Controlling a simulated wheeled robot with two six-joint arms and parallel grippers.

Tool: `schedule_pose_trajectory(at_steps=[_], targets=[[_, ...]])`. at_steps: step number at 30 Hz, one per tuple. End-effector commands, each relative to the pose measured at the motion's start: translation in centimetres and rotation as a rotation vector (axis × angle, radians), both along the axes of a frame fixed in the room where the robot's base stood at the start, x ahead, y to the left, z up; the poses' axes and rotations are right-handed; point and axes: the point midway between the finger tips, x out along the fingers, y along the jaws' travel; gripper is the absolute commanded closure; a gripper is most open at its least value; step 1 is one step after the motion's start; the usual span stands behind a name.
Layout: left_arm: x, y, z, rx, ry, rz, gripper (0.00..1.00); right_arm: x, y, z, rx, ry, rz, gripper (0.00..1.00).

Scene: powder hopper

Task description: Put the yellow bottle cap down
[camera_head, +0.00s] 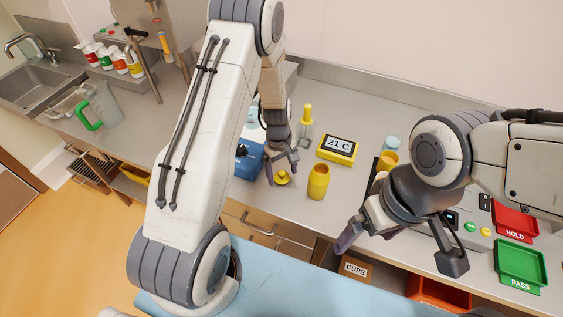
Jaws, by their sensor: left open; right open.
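The yellow bottle cap (283,178) is on the grey counter, just below the fingers of my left gripper (282,168). My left gripper is open and points down over it; whether a finger touches the cap I cannot tell. An open yellow bottle (318,183) stands upright just right of the cap. My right gripper (399,250) is open and empty, with its fingers spread near the counter's front edge, away from the cap.
A blue device (247,160) stands left of the cap. At right are a red HOLD tray (516,222) and a green PASS tray (521,262). A CUPS box (355,268) sits below.

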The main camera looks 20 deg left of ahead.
Motion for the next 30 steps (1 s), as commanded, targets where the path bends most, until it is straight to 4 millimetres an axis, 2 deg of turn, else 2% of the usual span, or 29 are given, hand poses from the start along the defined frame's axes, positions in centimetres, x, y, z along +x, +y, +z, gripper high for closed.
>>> schedule_pose_trajectory(at_steps=[5, 12, 18, 22, 30], targets=[[0.4, 0.3, 2.6, 0.001, -0.009, 0.001, 0.10, 0.0, 0.0, -1.0, 0.000, 0.000, -0.001, 0.00], [0.8, 0.8, 7.8, 0.001, -0.008, 0.000, 0.10, 0.0, 0.0, -2.4, -0.001, 0.001, -0.002, 0.00], [1.0, 1.1, 10.8, 0.001, -0.006, 0.000, 0.10, 0.0, 0.0, -3.0, -0.001, 0.001, -0.002, 0.00], [0.9, 1.1, 11.6, 0.001, -0.003, 0.000, 0.10, 0.0, 0.0, -3.1, 0.000, 0.000, -0.002, 0.00], [0.9, 1.1, 11.8, 0.000, -0.001, 0.000, 0.10, 0.0, 0.0, -3.0, 0.000, 0.000, -0.002, 0.00]])
